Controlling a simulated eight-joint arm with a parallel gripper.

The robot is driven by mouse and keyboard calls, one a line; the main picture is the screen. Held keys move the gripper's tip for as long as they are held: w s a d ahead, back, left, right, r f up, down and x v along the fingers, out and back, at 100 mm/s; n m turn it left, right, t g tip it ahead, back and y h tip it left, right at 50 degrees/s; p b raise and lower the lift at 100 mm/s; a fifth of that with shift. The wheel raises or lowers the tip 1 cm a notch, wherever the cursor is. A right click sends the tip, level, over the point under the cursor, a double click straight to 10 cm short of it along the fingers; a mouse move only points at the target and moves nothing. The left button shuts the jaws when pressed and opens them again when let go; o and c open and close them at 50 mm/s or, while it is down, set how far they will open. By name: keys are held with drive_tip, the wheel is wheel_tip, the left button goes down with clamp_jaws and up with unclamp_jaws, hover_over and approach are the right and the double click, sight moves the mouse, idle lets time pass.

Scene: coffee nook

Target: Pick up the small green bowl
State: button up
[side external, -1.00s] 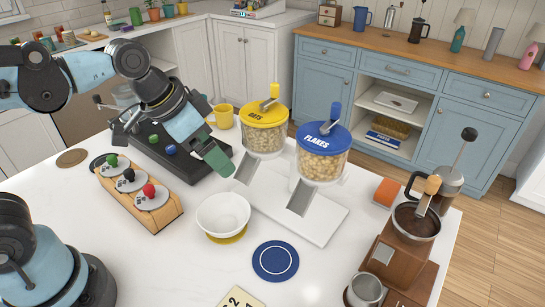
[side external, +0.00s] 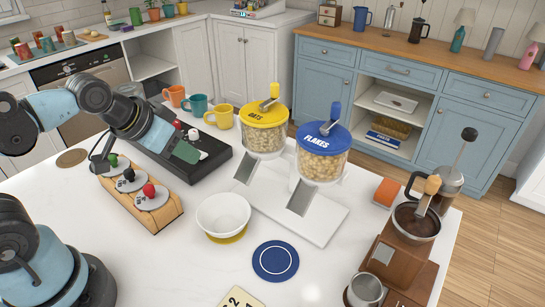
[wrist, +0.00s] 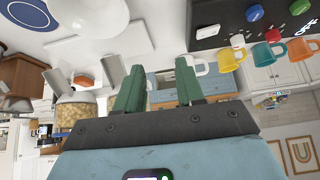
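I see no small green bowl in either view. The only bowl I can make out is a white bowl (side external: 223,214) on a yellow round coaster (side external: 232,238) on the white counter. The bowl also shows at the top left of the wrist view (wrist: 92,18).
Two dispensers, yellow-lidded oats (side external: 264,130) and blue-lidded flakes (side external: 321,157), stand on a white base. A wooden tray with several knobs (side external: 140,195) is at left. A blue coaster (side external: 275,261) and coffee grinder (side external: 405,255) are in front. Mugs (side external: 222,117) line the back.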

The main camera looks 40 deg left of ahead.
drive_tip(key=s+d+m+g+h, duration=0.2)
drive_tip(key=s+d+m, duration=0.3)
drive_tip(key=d+m, duration=0.4)
drive_tip(key=s+d+f+m+g+h, duration=0.15)
drive_tip(key=s+d+m, duration=0.25)
drive_tip(key=d+m, duration=0.5)
drive_tip(key=s+d+m+g+h, duration=0.3)
drive_tip(key=s+d+m, duration=0.2)
drive_tip(key=d+m, duration=0.35)
drive_tip(key=shift+x, duration=5.85)
drive_tip(key=shift+w+a, duration=0.1)
drive_tip(key=shift+a, duration=0.05)
drive_tip(key=shift+c, duration=0.5)
clamp_jaws()
